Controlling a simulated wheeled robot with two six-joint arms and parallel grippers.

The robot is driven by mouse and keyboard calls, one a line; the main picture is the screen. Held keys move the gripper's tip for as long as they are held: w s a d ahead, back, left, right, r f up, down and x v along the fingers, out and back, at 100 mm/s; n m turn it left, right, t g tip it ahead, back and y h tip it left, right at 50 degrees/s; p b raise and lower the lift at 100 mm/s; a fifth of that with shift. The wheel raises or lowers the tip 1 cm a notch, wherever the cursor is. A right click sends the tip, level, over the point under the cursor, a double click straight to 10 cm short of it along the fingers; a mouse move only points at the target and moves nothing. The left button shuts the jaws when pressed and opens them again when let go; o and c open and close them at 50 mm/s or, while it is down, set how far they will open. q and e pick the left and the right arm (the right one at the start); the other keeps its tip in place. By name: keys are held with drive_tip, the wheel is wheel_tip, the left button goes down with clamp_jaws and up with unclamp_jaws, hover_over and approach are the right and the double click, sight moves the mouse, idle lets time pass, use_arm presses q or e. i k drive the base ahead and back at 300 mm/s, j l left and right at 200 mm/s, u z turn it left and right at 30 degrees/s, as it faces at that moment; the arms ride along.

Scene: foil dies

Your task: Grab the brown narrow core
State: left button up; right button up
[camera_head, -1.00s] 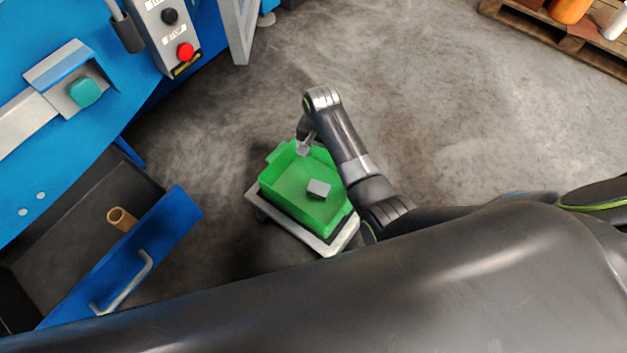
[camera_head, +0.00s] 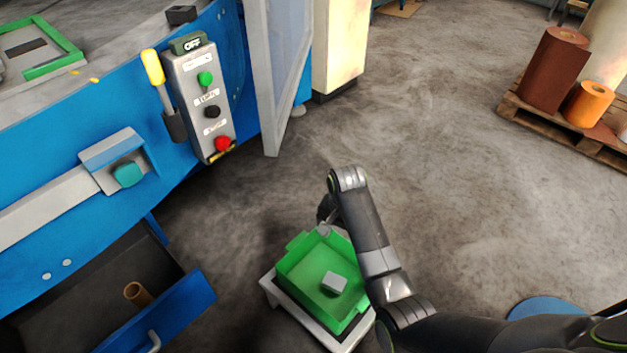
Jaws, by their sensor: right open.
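A small brown tube, the narrow core (camera_head: 138,294), stands tilted in the open dark drawer with the blue front (camera_head: 172,312) at the lower left. Its hollow end faces up. My right gripper (camera_head: 323,231) is over the far edge of the green bin (camera_head: 300,283), well to the right of the core. It is open and touches nothing that I can make out; its fingertips are small and partly hidden by my arm. My left gripper is out of view.
A grey block (camera_head: 335,283) lies in the green bin, which sits on a low wheeled cart (camera_head: 285,307). A blue machine with a control panel (camera_head: 203,100) stands at the left. A pallet (camera_head: 560,128) with brown and orange rolls is at the upper right. The floor between is clear.

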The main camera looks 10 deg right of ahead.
sight(136, 293)
drive_tip(key=k, duration=1)
